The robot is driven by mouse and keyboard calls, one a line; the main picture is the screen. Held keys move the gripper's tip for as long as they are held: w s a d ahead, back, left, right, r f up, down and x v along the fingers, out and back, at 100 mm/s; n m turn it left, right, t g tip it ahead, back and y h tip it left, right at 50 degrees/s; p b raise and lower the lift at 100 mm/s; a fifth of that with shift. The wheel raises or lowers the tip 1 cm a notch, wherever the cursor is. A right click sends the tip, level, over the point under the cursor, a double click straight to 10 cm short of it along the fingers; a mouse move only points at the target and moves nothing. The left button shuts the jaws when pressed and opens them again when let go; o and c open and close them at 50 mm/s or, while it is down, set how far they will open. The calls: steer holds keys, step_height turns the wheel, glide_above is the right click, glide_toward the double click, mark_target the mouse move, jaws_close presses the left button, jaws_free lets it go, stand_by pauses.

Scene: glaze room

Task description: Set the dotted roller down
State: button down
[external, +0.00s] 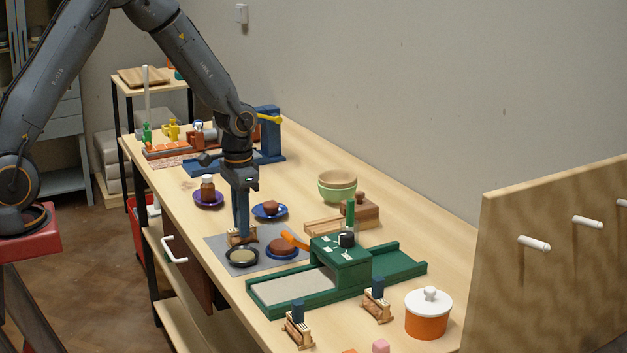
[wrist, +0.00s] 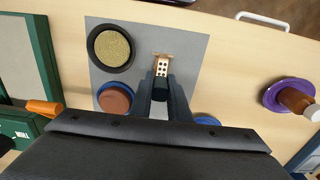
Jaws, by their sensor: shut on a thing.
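My gripper (external: 241,222) points straight down over the grey mat (external: 217,242) and is shut on the dotted roller (external: 242,238). The roller has a light wooden frame. In the wrist view the roller (wrist: 162,63) shows a pale face with dark dots, between my fingertips (wrist: 161,90). It is upright, at or just above the mat; I cannot tell whether it touches. A dark dish with speckled tan contents (external: 243,257) stands close in front of it. A red-brown round slab on a blue dish (external: 282,246) is to its right.
A green slab press (external: 340,258) with an orange handle stands to the right. Two similar rollers (external: 298,327) (external: 377,303) stand nearer the front. A purple saucer with a brown jar (external: 208,190) and a blue plate (external: 270,211) lie behind. The mat left of the roller is bare.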

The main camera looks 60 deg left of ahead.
steer(key=shift+s+f, duration=0.2)
steer(key=shift+f, duration=0.25)
steer(key=c, duration=1.7)
jaws_free()
steer(key=shift+w, duration=0.1)
steer(key=shift+r, duration=0.2)
steer(key=shift+r, duration=0.35)
step_height(320, 180, up, 12)
steer(key=b, duration=0.3)
steer(key=shift+w, duration=0.1)
steer(key=shift+s+d, duration=0.1)
steer(key=shift+s, duration=0.1)
steer(key=shift+o, duration=0.6)
steer(key=s+d+f, duration=0.3)
steer(key=s+f, duration=0.1)
steer(key=s, duration=0.4)
steer(key=s+d+f+t, duration=0.1)
steer(key=s+d+f, duration=0.2)
steer(key=s, duration=0.5)
steer(key=shift+s+d+f, duration=0.2)
steer(key=shift+s+f, duration=0.05)
steer(key=shift+f, duration=0.5)
